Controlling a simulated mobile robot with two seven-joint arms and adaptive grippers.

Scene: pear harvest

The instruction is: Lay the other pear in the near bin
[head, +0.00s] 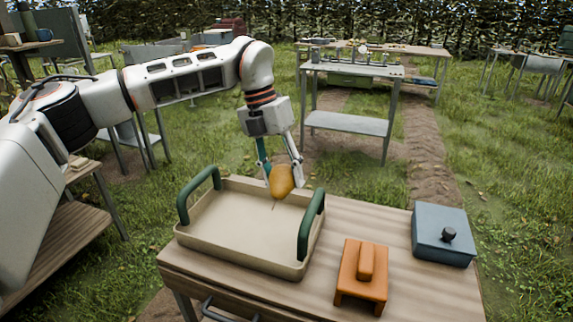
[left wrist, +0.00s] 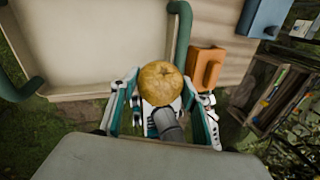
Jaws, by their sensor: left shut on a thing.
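My left gripper (head: 280,172) is shut on a yellow-brown pear (head: 281,182) and holds it above the far right part of a beige bin. The pear's thin stem points down. The bin (head: 240,262) is a shallow tray with two green handles, standing on a wooden table. Its visible floor is empty. In the left wrist view the pear (left wrist: 160,83) sits between the fingers of the left gripper (left wrist: 161,105), with the bin (left wrist: 90,45) at upper left. My right gripper is not in view.
An orange block with a raised grip (head: 361,275) and a blue-grey lidded box (head: 441,236) stand on the wooden table (head: 335,215) right of the bin. Further metal tables stand behind on the grass.

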